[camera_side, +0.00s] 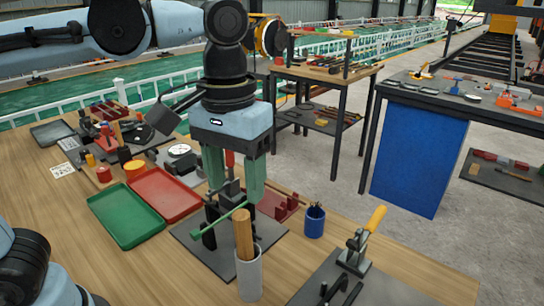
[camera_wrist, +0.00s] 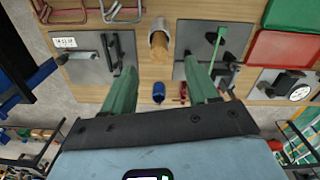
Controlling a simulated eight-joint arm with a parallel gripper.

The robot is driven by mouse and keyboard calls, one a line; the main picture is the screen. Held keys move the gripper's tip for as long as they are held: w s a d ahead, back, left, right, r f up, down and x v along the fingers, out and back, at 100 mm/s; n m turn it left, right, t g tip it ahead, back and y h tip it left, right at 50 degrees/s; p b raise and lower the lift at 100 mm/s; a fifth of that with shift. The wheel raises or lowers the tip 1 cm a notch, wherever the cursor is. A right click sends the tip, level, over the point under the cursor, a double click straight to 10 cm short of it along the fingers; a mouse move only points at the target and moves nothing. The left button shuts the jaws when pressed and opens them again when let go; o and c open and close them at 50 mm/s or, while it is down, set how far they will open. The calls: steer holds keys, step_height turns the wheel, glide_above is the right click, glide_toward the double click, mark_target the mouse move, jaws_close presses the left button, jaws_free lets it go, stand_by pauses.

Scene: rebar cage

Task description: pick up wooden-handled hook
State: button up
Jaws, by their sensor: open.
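The wooden handle of the hook (camera_side: 243,232) stands upright in a grey cup (camera_side: 249,275), in front of my gripper in the side view. In the wrist view the wooden handle (camera_wrist: 159,46) and cup show above the gap between my fingers. The part inside the cup is hidden, so I cannot see the hook end. My gripper (camera_side: 235,190) has green fingers pointing down over the dark plate behind the cup. In the wrist view my gripper (camera_wrist: 159,70) is wide open, with nothing between the fingertips. It appears apart from the handle.
A dark plate (camera_side: 205,252) holds a black fixture with a green rod (camera_side: 226,216). A blue cup (camera_side: 314,222) and red block (camera_side: 281,207) stand behind. A yellow-handled clamp (camera_side: 362,236) is right, with green (camera_side: 124,215) and red trays (camera_side: 165,194) left.

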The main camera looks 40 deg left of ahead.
mark_target(243, 239)
steer(key=shift+w+d+f, duration=0.1)
steer(key=shift+d+f, duration=0.05)
steer(key=shift+f, duration=6.05)
steer(key=shift+c, duration=0.2)
jaws_close()
steer(key=shift+r, duration=0.1)
